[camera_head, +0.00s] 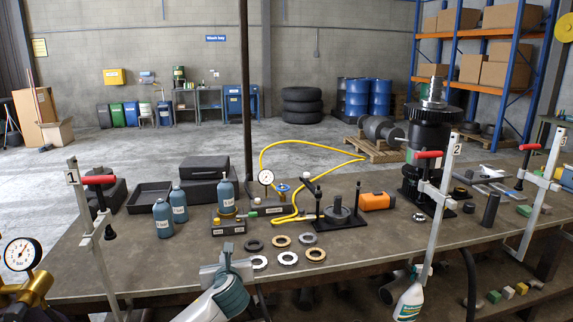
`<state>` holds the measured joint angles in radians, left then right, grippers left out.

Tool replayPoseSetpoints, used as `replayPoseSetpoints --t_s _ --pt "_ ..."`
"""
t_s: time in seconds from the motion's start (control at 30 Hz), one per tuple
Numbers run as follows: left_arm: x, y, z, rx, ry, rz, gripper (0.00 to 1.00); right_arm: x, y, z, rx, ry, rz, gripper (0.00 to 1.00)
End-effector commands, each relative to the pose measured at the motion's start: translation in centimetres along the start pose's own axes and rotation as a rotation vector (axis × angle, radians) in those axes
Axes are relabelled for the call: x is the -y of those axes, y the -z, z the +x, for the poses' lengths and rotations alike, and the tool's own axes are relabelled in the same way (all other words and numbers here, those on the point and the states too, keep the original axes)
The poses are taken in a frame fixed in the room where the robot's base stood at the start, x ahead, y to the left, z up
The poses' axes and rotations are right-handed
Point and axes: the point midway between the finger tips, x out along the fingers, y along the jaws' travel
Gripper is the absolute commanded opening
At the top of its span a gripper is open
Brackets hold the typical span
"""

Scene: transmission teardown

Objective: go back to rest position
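One arm of mine, white with a teal ribbed section, comes in from the bottom edge, left of centre. I take it for my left arm. Its grey gripper (226,266) is at the front edge of the workbench (345,250), just left of the loose rings. Nothing is clearly seen in it, and its finger gap cannot be made out. My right gripper is not in view.
Rings (259,262) lie near the gripper. Blue-grey bottles (163,219), a gauge fixture (228,222) and a yellow hose (297,198) stand beyond. Upright clamps (92,235) (435,215) rise at the front edge. A tall black assembly (428,150) stands right.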

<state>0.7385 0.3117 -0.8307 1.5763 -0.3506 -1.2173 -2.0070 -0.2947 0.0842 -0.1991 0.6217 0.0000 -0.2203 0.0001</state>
Motion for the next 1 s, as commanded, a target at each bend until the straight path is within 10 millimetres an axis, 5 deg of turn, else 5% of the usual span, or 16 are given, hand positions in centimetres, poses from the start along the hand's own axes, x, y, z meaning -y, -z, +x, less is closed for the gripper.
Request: replayPoseSetpoints --t_s 0.33,0.57,0.77,1.0 --pt "0.0 4.0 -1.7 -0.072 0.010 -0.163 0.00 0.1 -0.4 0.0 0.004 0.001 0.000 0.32" --pt "-0.4 8.6 -3.9 -0.159 0.003 -0.363 0.00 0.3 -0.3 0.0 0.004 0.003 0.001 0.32" --pt "-1.3 14.6 -7.6 -0.281 -0.038 -0.650 0.00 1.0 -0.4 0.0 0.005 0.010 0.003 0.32" --pt "-4.0 23.2 -14.6 -0.454 -0.191 -1.131 0.00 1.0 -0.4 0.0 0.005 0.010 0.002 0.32"
